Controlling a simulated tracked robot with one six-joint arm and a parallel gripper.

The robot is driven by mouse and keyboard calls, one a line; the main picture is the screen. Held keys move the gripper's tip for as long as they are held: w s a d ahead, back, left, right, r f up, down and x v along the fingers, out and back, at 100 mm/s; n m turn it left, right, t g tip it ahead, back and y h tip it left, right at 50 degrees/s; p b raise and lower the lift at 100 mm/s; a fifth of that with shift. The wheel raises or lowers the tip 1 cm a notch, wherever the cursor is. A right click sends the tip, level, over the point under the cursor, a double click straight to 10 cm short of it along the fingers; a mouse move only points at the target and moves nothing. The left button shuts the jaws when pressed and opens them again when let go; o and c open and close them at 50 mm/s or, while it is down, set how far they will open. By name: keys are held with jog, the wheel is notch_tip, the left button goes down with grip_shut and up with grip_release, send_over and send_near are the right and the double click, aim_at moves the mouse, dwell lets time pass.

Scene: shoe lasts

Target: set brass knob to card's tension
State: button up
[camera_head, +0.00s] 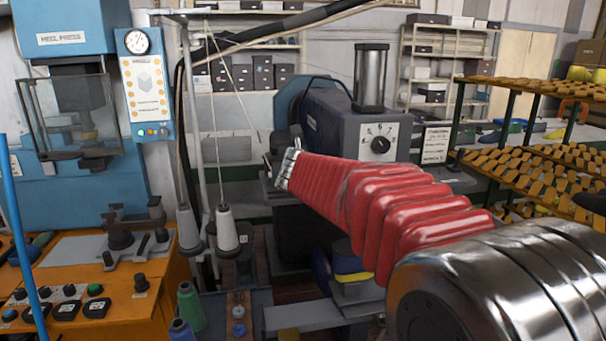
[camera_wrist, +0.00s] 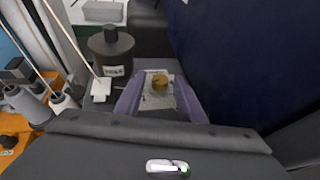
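A small brass knob (camera_wrist: 160,84) sits on a pale plate with dark markings (camera_wrist: 158,100) in the wrist view. The markings are too small to read. My gripper (camera_wrist: 160,79) is open, with its two purple fingers on either side of the knob. Gaps show between the fingers and the knob. I cannot tell how far above it they are. In the head view my red-sleeved arm reaches to the sewing machine, and the knob does not show clearly. A white card with printed lines (camera_head: 436,145) stands right of the machine. Its text is too small to read.
The blue-grey machine (camera_head: 335,122) carries a dial with a black pointer knob (camera_head: 380,144). A dark labelled container (camera_wrist: 111,48) stands left of my fingers, and a dark blue surface (camera_wrist: 240,55) rises on the right.

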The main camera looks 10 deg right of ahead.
grip_shut()
jog(key=shift+a, duration=0.15)
jog(key=shift+a+m+h, duration=0.1)
jog(key=shift+m+h, duration=0.4)
jog(key=shift+h, duration=0.1)
jog(key=m+g+h, duration=0.1)
jog(key=m, duration=0.1)
jog(key=m+g+h, duration=0.1)
jog(key=h, duration=0.1)
jog(key=m+g+h, duration=0.1)
jog(key=m+h, duration=0.1)
jog(key=shift+w+a+m, duration=0.3)
jog(key=shift+w+a, duration=0.05)
jog(key=shift+w+a+m+g+h, duration=0.1)
jog(key=shift+w+m+g+h, duration=0.1)
jog(key=shift+m+g+h, duration=1.35)
jog(key=shift+w+m+g+h, duration=0.15)
jog(key=shift+m+g+h, duration=0.3)
jog(key=shift+m+g, duration=1.3)
jog(key=shift+o, duration=0.6)
grip_release()
